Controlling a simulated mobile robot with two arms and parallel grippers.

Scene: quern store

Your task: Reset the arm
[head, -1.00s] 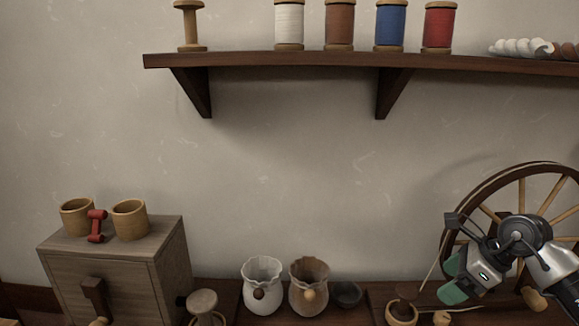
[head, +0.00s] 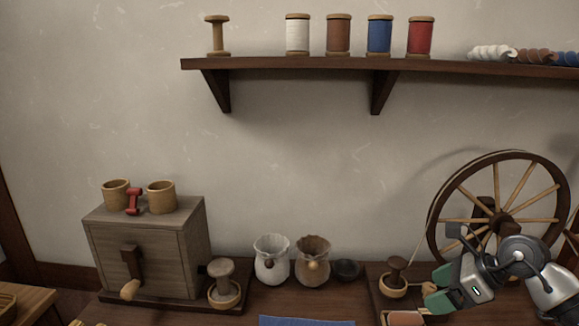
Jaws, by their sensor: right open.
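My right gripper (head: 436,290) comes in from the lower right on a grey and black arm, its green fingers pointing left. It is open, and I see nothing between the fingers. It is in front of the spinning wheel (head: 458,188) and just right of a small wooden bowl with a dark spool-shaped piece (head: 396,278). I cannot tell whether it touches anything there. My left gripper is outside the head view.
A grey wooden box (head: 150,250) with a crank stands at left, two wooden cups (head: 161,197) on top. A white sack (head: 271,262) and a brown sack (head: 313,263) stand mid-table. A shelf (head: 300,66) with spools is above. A blue cloth (head: 305,321) lies in front.

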